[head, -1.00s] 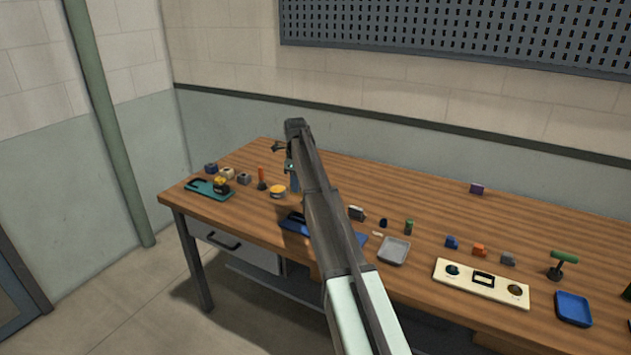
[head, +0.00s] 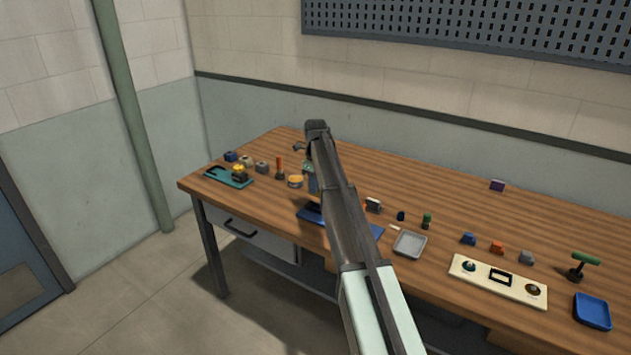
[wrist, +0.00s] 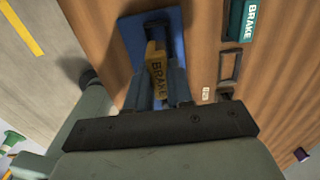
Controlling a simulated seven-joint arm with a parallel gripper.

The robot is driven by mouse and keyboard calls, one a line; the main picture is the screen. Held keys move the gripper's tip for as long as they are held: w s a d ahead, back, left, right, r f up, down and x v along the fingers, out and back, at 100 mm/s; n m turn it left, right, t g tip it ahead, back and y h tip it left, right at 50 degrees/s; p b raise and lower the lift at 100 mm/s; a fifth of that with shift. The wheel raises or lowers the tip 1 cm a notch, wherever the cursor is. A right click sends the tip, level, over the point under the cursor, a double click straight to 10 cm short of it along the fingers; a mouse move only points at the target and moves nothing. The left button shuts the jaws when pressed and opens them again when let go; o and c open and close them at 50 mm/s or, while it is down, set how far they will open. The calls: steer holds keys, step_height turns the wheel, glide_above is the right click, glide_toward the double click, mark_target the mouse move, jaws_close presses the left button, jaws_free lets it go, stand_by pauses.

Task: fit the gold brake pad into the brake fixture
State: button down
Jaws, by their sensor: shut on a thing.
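The pad points toward a dark holder (wrist: 157,27) on a blue plate (wrist: 136,40), apparently the brake fixture. The pad overlaps the holder in this view. I cannot tell whether it touches the holder or is inside it. In the head view, the blue plate (head: 371,232) shows on both sides of my arm, which hides the pad and the gripper's fingertips.
A teal BRAKE sign (wrist: 246,18) and a dark frame (wrist: 231,67) stand beside the blue plate. A teal board (head: 218,178), a grey tray (head: 410,244), a cream panel (head: 470,277) and a blue tray (head: 592,312) sit along the table. The back right is mostly clear.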

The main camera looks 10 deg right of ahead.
mark_target(316, 196)
steer(key=shift+f, duration=2.9)
steer(key=shift+f, duration=0.1)
steer(key=c, duration=0.5)
jaws_free()
steer(key=shift+r, duration=3.5)
